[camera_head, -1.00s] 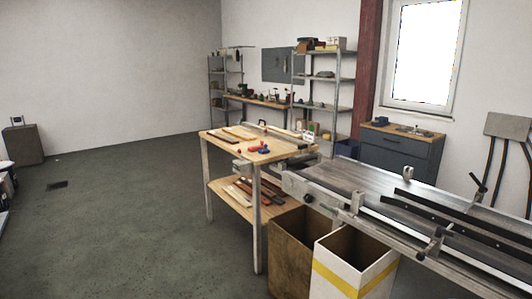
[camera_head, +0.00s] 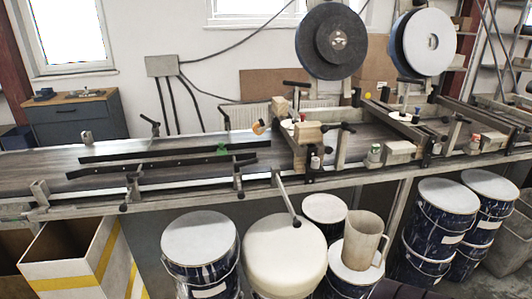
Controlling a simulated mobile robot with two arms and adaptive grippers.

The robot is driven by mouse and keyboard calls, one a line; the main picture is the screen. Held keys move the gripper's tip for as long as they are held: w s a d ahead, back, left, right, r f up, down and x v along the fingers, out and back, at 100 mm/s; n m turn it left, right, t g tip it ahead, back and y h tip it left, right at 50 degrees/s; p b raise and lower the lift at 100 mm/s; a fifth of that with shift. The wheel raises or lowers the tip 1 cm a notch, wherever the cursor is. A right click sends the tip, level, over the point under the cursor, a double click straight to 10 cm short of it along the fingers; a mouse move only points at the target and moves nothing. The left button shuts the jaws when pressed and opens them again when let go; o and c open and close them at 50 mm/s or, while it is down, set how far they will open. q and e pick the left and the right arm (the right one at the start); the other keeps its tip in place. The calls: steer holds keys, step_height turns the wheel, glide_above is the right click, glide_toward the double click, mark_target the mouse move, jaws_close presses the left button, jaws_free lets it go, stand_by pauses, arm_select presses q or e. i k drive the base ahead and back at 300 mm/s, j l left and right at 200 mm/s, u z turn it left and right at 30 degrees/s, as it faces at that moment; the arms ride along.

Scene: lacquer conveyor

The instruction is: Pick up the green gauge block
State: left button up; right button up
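A small green thing (camera_head: 221,150), which looks like the green gauge block, is on the conveyor (camera_head: 40,170) near the picture's middle. It sits by the black guide rails (camera_head: 165,150); it is too small to make out its exact shape or whether it touches a rail. Neither of my grippers shows in the head view.
Lidded paint drums (camera_head: 200,245) and a round cream stool or lid (camera_head: 284,250) stand in front of the conveyor, beside a beige jug (camera_head: 363,240). A white box with a yellow stripe (camera_head: 70,272) is at lower left. Large reels (camera_head: 331,40) stand above the belt.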

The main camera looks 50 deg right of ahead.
mark_target(222, 151)
steer(key=z, duration=1.3)
